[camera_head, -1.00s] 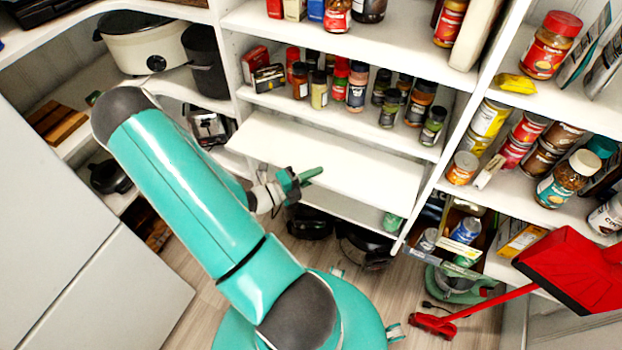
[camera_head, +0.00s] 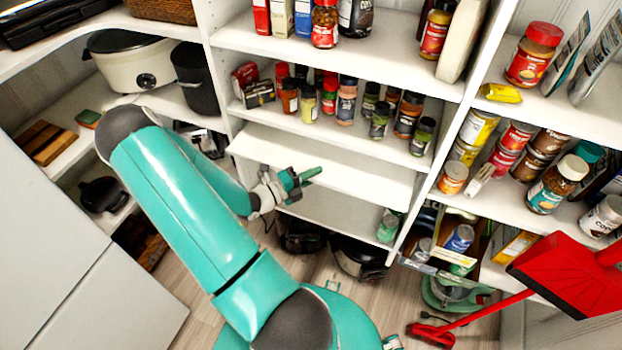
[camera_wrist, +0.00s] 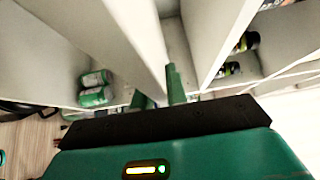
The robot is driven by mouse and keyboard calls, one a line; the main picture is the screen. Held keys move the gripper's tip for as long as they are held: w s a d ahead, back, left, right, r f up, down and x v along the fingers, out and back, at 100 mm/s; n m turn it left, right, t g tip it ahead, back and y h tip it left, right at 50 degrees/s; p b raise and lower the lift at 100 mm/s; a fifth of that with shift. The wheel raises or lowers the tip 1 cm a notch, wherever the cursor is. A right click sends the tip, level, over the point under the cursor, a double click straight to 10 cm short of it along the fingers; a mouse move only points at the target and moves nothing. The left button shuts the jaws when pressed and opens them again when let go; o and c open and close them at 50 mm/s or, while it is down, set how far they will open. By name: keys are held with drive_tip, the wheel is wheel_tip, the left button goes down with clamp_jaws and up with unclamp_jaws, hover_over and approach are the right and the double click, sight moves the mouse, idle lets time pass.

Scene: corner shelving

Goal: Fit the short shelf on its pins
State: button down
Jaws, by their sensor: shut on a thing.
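The short shelf (camera_head: 325,165) is a plain white board in the middle bay of the corner shelving, below the shelf of small jars. It looks close to level and carries nothing. In the wrist view, the green fingers (camera_wrist: 158,92) are at the edge of the white board (camera_wrist: 120,30). The pins are not visible, and I cannot tell whether the board touches them.
A jar shelf (camera_head: 335,128) is close above the board, and a lower shelf (camera_head: 340,217) with green cans (camera_head: 388,227) is below. Black pots (camera_head: 358,258) stand on the floor underneath. Canned goods (camera_head: 515,150) fill the right bay. A red dustpan (camera_head: 570,270) is at the lower right.

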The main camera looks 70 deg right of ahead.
sight(328, 147)
drive_tip(key=shift+s+d+r, duration=0.1)
drive_tip(key=shift+s+d, duration=0.1)
drive_tip(key=shift+d, duration=1.7)
drive_tip(key=shift+s+d+f, duration=0.1)
drive_tip(key=shift+s+d, duration=0.1)
drive_tip(key=shift+d, duration=1.7)
drive_tip(key=shift+s+d+r, duration=0.1)
drive_tip(key=shift+s+d, duration=0.1)
drive_tip(key=shift+d, duration=1.7)
drive_tip(key=shift+f, duration=0.85)
drive_tip(key=shift+f, duration=0.3)
drive_tip(key=c, duration=1.3)
unclamp_jaws()
drive_tip(key=shift+f, duration=0.15)
drive_tip(key=v, duration=1.3)
drive_tip(key=shift+w+a, duration=0.25)
drive_tip(key=shift+w, duration=0.1)
